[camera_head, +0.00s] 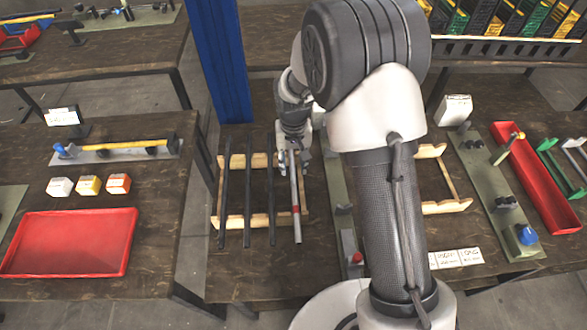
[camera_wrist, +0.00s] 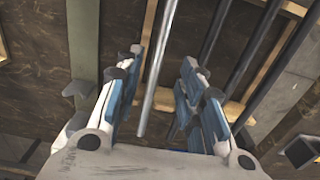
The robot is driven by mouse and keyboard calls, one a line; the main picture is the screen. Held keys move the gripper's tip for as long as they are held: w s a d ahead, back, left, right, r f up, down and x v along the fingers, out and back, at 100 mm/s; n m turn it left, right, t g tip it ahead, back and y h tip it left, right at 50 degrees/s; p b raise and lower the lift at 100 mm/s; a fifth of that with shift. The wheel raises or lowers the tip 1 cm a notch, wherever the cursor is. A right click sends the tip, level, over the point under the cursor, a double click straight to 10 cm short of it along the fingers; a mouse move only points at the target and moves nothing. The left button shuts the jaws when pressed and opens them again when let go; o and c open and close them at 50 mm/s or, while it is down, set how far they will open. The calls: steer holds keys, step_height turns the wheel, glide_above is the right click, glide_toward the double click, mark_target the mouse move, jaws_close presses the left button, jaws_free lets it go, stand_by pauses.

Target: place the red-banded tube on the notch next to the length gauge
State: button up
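The red-banded tube (camera_head: 296,205) is a thin grey tube with a red band near its front end. It lies along the right part of a wooden rack (camera_head: 236,221), beside several dark tubes (camera_head: 248,190). My gripper (camera_head: 292,150) is over the tube's back end in the head view. In the wrist view, my gripper (camera_wrist: 160,85) is open, with a grey tube (camera_wrist: 155,75) between its fingers and gaps on both sides; the band is not visible there. I cannot tell for sure which fixture is the length gauge; my arm hides part of the bench.
A second wooden rack (camera_head: 447,206) is partly behind my arm. A green plate (camera_head: 480,180) with blocks and a blue knob stands right, near a red tray (camera_head: 540,180). The left table holds another red tray (camera_head: 70,243) and a yellow tube (camera_head: 120,145). A blue post (camera_head: 220,60) rises behind.

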steer(key=s+d+r+t, duration=0.1)
steer(key=s+d+r, duration=0.15)
steer(key=r, duration=0.45)
steer(key=s+d+r+p, duration=0.1)
steer(key=s+r, duration=0.3)
steer(key=r, duration=0.3)
steer(key=s+d+r+t, duration=0.1)
steer(key=s+d+r, duration=0.15)
steer(key=r, duration=0.55)
steer(key=s+d+r+t, duration=0.1)
steer(key=s+d+r, duration=0.1)
steer(key=s, duration=0.7)
steer(key=s+d+r+t, duration=0.1)
steer(key=s+d+r, duration=0.1)
steer(key=s, duration=0.7)
steer(key=shift+d+r+t, duration=0.2)
steer(key=shift+r+t, duration=0.1)
steer(key=shift+r, duration=0.4)
